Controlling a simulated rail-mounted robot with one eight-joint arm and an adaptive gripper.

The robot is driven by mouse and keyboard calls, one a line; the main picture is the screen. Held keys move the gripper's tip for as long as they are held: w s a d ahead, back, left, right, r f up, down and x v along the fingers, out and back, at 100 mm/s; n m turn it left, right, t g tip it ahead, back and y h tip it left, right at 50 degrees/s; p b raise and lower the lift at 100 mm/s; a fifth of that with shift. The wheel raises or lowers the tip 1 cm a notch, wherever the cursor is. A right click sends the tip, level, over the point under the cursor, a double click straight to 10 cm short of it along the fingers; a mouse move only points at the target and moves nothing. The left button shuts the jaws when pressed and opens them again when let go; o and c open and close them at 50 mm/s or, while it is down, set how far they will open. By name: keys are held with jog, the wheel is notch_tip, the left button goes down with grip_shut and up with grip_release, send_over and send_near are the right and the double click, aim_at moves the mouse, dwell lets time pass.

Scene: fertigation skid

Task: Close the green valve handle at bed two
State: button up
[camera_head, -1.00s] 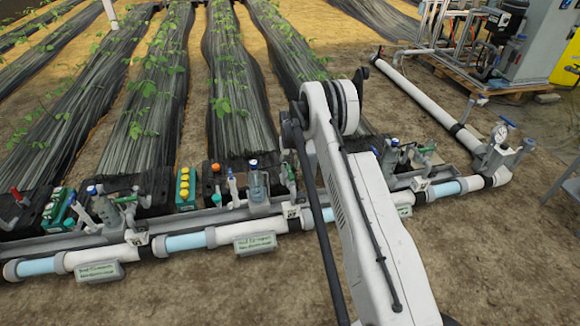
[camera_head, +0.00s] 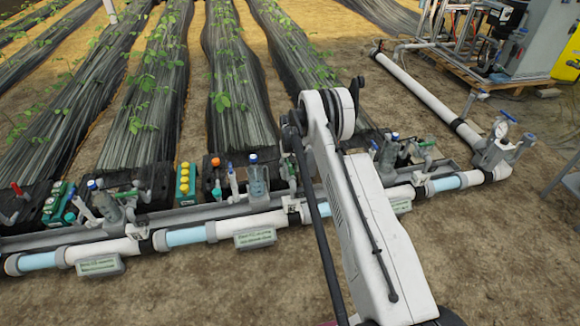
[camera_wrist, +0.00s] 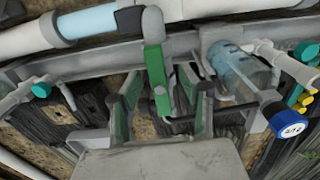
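In the wrist view a green valve handle (camera_wrist: 156,75) hangs below the white pipe, its lower end lying between the two fingers of my gripper (camera_wrist: 160,80). My gripper is open, with one finger on each side of the handle. I cannot tell whether either finger touches it. In the head view my white arm hides the gripper and the valve in front of it. Other green handles show there, one at the left (camera_head: 128,194) and one right of my arm (camera_head: 428,143). I cannot tell the bed number from these frames.
Bare soil lies in front.

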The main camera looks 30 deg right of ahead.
grip_shut()
jog(key=m, duration=1.9)
jog(key=shift+o, duration=0.2)
grip_release()
